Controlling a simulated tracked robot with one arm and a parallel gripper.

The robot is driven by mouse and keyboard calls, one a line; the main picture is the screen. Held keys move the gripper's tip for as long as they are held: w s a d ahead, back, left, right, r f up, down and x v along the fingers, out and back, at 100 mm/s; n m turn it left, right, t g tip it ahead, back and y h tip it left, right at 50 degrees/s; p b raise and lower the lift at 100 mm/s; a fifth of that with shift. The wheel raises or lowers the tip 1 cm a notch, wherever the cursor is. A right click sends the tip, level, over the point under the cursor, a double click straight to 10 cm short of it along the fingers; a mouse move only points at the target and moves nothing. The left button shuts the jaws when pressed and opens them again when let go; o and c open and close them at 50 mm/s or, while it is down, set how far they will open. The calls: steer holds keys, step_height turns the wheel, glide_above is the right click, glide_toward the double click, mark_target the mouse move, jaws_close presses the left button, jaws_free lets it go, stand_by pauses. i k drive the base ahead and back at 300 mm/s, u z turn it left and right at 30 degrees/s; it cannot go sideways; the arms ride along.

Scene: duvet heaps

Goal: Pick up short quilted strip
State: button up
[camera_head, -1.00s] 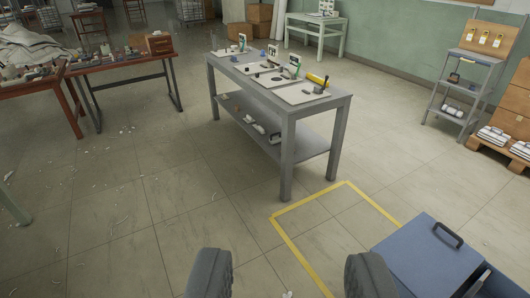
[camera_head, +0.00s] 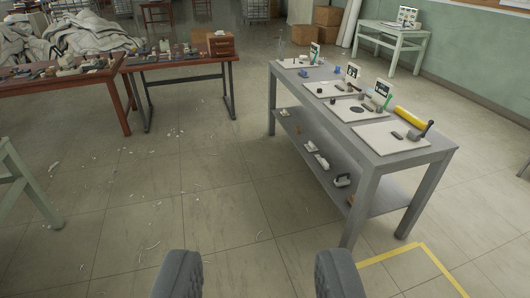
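My gripper (camera_head: 258,277) shows at the bottom edge as two dark grey fingers, wide apart, with only bare floor between them. I cannot make out a short quilted strip for certain. A heap of pale grey duvet cloth (camera_head: 90,36) lies at the upper left behind the brown tables, far from my gripper. Many small items lie on the brown tables, too small to tell apart.
A grey table (camera_head: 432,152) with white boards, a yellow roll (camera_head: 408,118) and a lower shelf stands at the right. Brown tables (camera_head: 150,62) stand at the left. Pale scraps litter the open tiled floor (camera_head: 150,205). Yellow floor tape (camera_head: 395,255) lies lower right.

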mark_target(303, 72)
steer(key=u, duration=0.05)
steer(key=i, duration=2.7)
steer(key=z, duration=0.3)
steer(key=i, duration=1.2)
steer(key=z, duration=0.25)
steer(key=k, duration=1.2)
steer(key=u, duration=0.6)
steer(key=i, duration=1.2)
steer(key=u, duration=0.5)
steer(key=i, duration=1.3)
steer(key=z, duration=0.4)
